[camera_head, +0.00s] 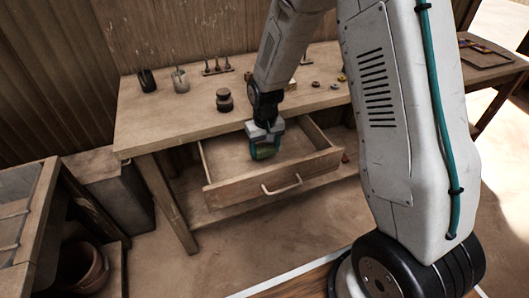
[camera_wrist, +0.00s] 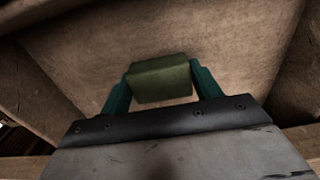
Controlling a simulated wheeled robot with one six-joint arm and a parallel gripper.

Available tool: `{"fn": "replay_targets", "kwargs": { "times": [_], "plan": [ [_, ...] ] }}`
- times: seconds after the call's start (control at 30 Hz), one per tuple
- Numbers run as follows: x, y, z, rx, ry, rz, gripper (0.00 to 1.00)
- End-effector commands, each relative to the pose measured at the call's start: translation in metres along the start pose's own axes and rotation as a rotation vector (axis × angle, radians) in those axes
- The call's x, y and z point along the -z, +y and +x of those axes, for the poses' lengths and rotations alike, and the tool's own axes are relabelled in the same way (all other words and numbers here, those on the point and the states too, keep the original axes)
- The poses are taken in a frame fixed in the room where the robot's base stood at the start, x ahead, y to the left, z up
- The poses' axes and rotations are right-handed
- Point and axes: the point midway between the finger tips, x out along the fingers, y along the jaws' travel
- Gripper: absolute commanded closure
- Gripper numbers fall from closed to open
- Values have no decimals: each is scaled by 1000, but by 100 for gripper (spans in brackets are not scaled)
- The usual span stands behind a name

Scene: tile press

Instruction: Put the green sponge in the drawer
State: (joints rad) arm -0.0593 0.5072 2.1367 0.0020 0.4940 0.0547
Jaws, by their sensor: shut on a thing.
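The green sponge (camera_wrist: 160,80) is a dull green block between the two teal fingers of my gripper (camera_wrist: 160,88) in the wrist view. My gripper is shut on it. In the head view, my gripper (camera_head: 264,150) points down over the open drawer (camera_head: 225,190), with the sponge (camera_head: 264,153) between its fingers. The drawer is pulled out from under the workbench and has a pale curved handle on its front. Its wooden floor looks bare around the gripper. I cannot tell whether the sponge touches the drawer floor.
The workbench top (camera_head: 180,112) holds a dark jar (camera_head: 224,100), two small cups (camera_head: 147,80) at the left, a small rack (camera_head: 217,67) and small round pieces at the right. A clay pot (camera_head: 82,268) stands low at the left. The floor before the drawer is clear.

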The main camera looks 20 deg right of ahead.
Motion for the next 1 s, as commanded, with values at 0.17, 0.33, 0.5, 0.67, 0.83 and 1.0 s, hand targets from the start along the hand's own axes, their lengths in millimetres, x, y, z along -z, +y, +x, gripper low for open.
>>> {"fn": "replay_targets", "kwargs": {
  "times": [0.17,0.33,0.5,0.67,0.83,1.0],
  "plan": [
    [-1,1,24,0,-3,1,55],
    [0,1,25,0,-1,1,55],
    [0,1,28,0,-2,1,55],
    [0,1,28,0,-1,1,15],
    [0,1,28,0,-1,1,15],
    [0,1,19,0,1,1,15]
  ]
}}
